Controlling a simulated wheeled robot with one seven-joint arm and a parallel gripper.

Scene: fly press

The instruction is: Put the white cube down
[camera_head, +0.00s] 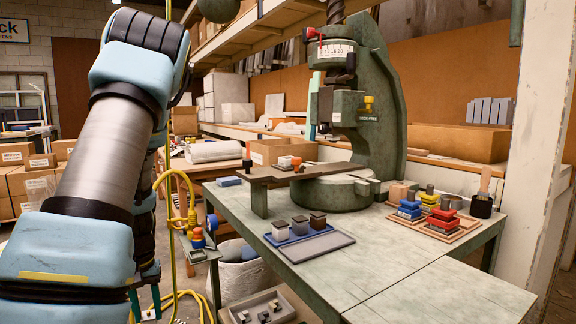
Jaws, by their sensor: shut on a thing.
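My gripper (145,302) is low at the left edge of the workbench, below my arm, with two green fingers pointing down. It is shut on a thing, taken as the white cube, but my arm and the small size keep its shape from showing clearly. On the bench, a blue tray (296,243) holds a pale cube (280,230), a grey cube (299,225) and a dark brown cube (318,220) in a row. An empty grey tray (317,247) lies in front of it. My gripper is apart from these trays, to their left.
The green fly press (384,100) stands at the back of the bench (400,262), with a bar and small blocks at its base. Wooden trays (440,230) of coloured blocks are at the right. A low bin (268,307) holds small blocks. Yellow cables (190,190) hang near my arm. The bench front is clear.

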